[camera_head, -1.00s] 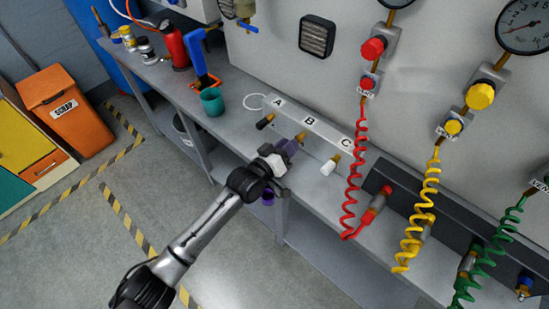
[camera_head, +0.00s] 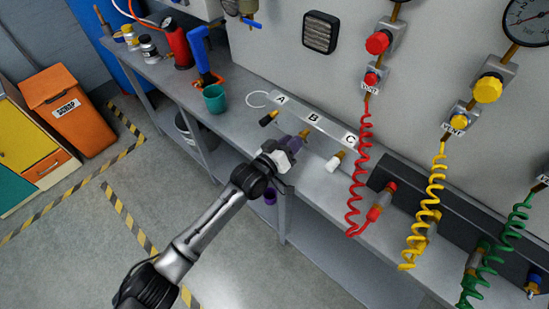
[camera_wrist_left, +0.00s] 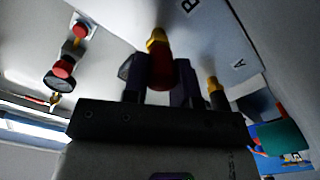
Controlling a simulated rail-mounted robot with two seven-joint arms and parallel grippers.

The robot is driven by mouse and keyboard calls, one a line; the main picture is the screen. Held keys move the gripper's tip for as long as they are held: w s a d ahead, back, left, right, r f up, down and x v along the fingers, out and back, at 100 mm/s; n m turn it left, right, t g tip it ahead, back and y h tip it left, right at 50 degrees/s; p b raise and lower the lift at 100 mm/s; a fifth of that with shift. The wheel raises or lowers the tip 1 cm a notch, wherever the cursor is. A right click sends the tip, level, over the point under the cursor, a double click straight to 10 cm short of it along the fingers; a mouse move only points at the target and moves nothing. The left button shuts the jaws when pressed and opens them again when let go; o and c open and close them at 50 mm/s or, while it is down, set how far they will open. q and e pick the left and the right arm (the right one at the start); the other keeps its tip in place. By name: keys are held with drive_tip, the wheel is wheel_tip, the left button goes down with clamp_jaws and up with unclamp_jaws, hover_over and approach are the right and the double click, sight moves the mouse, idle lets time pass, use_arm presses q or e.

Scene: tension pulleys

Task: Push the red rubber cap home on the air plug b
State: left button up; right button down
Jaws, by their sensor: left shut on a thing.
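The red rubber cap (camera_wrist_left: 161,68) is between the fingers of my left gripper (camera_wrist_left: 160,85) in the left wrist view. The brass air plug b (camera_wrist_left: 157,38) is in line with the cap's far end; how far the cap sits over it cannot be told. In the head view my left gripper (camera_head: 291,146) is shut, just in front of the brass plug (camera_head: 305,134) below the letter B; the fingers hide the cap there. My right gripper is not in view.
A black-capped plug (camera_head: 268,118) at A and a white-capped plug (camera_head: 335,161) at C flank plug b. A teal cup (camera_head: 214,98) stands to the left on the bench. A red coiled hose (camera_head: 355,190) hangs to the right.

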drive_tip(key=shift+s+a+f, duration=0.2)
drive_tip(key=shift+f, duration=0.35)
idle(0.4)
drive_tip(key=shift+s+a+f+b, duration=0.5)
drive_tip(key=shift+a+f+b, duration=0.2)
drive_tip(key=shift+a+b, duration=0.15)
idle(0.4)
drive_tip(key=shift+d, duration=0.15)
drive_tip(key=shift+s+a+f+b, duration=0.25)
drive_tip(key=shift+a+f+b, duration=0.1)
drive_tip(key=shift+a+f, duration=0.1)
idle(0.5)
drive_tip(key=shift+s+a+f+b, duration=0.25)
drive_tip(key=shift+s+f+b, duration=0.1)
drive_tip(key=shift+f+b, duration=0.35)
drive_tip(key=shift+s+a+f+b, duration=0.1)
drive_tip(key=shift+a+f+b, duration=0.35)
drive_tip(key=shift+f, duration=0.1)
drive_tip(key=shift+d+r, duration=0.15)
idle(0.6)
